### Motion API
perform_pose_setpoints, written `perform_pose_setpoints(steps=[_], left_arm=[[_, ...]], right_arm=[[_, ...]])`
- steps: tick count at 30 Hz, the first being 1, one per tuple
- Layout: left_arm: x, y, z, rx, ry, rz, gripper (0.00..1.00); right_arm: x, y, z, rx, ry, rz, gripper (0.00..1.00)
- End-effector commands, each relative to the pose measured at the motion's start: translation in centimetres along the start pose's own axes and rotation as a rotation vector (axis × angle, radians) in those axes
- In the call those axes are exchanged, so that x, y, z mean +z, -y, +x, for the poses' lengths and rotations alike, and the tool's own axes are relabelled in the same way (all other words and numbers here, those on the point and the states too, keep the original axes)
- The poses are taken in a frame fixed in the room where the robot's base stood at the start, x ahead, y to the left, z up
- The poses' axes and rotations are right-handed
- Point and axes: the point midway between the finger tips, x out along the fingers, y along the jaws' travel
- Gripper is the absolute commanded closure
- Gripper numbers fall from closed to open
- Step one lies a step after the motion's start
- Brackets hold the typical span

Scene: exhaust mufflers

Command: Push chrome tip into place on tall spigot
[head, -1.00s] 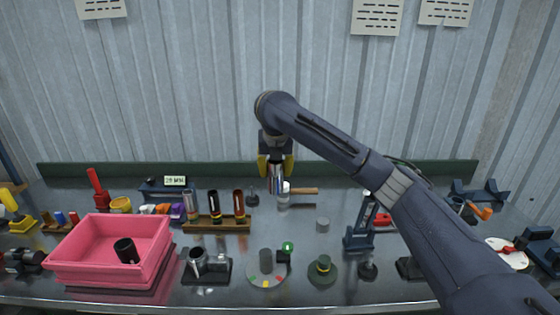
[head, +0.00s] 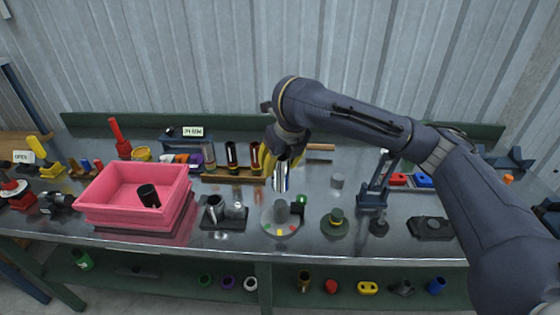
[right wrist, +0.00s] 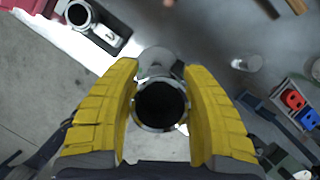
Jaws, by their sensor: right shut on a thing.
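My right gripper (head: 280,168), with yellow fingers, is shut on the chrome tip (head: 281,182), a shiny upright tube. In the right wrist view the tip (right wrist: 160,104) is an open ring with a dark bore between the fingers (right wrist: 162,105). A dark stand (head: 212,222) to the left below carries a taller open tube (head: 215,207) and a shorter bright peg (head: 237,207). A grey upright cylinder (head: 282,213) on a round plate with coloured marks is just below the tip. I cannot tell for sure which is the tall spigot. My left gripper is not in view.
A pink bin (head: 110,212) with a black cup (head: 148,196) is at left. A wooden rack (head: 230,177) of tubes stands behind. A dark round stand (head: 335,225) and blue upright fixture (head: 374,190) are at right. A lower shelf holds several small parts.

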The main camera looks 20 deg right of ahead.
Motion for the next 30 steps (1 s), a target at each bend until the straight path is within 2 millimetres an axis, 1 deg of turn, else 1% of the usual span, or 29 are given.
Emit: perform_pose_setpoints(steps=[8, 30], left_arm=[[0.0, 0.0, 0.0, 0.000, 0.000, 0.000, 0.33], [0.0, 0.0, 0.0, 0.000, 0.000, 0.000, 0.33]], right_arm=[[0.0, 0.1, -0.1, -0.001, 0.000, 0.002, 0.81], [-2.0, 0.1, 4.9, -0.001, -0.002, 0.003, 0.81]])
